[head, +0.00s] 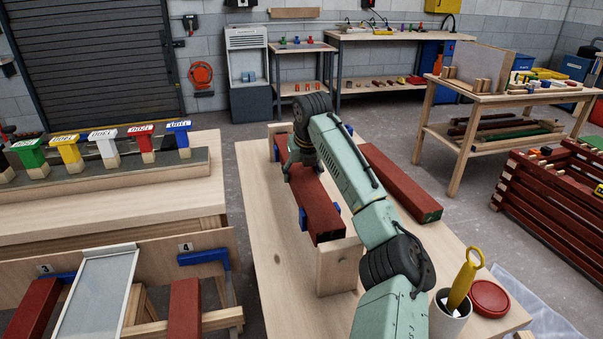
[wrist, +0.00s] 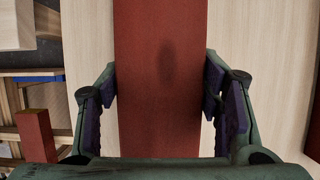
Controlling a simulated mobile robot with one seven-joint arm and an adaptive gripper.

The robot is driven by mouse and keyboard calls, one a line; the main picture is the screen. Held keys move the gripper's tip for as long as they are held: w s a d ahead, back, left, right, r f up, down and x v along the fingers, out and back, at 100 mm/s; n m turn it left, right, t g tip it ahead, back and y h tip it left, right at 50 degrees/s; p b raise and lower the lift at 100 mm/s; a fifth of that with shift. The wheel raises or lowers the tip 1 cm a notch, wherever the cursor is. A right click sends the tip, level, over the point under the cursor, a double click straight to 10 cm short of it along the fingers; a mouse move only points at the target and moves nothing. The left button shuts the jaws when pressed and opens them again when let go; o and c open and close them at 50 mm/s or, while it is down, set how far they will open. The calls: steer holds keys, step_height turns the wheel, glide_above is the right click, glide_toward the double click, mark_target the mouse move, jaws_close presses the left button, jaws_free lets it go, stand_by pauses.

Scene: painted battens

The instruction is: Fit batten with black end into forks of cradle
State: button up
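A long dark red batten (head: 318,212) lies lengthwise along a light wooden table. Its near end looks dark, but I cannot tell whether it is painted black. Blue fork prongs (head: 303,219) stand at its sides near this end, by a wooden upright (head: 338,267); another blue prong shows at the far end. I cannot tell whether the batten is fully seated. My gripper (head: 302,170) is over its middle. In the wrist view the fingertips (wrist: 160,72) meet both long sides of the batten (wrist: 162,45), with no gap visible at the tips.
Another red batten (head: 400,182) lies to the right beyond my arm. A cup (head: 448,318) with a yellow-handled tool and a red lid (head: 490,297) stand near the front right. At the left, a numbered rack (head: 160,256) has blue brackets and red pieces.

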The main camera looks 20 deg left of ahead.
steer(key=o, duration=0.4)
steer(key=shift+c, duration=0.2)
steer(key=shift+r, duration=0.15)
steer(key=b+v, duration=0.2)
steer(key=v, duration=0.9)
steer(key=shift+r, duration=0.4)
steer(key=shift+s+d, duration=0.1)
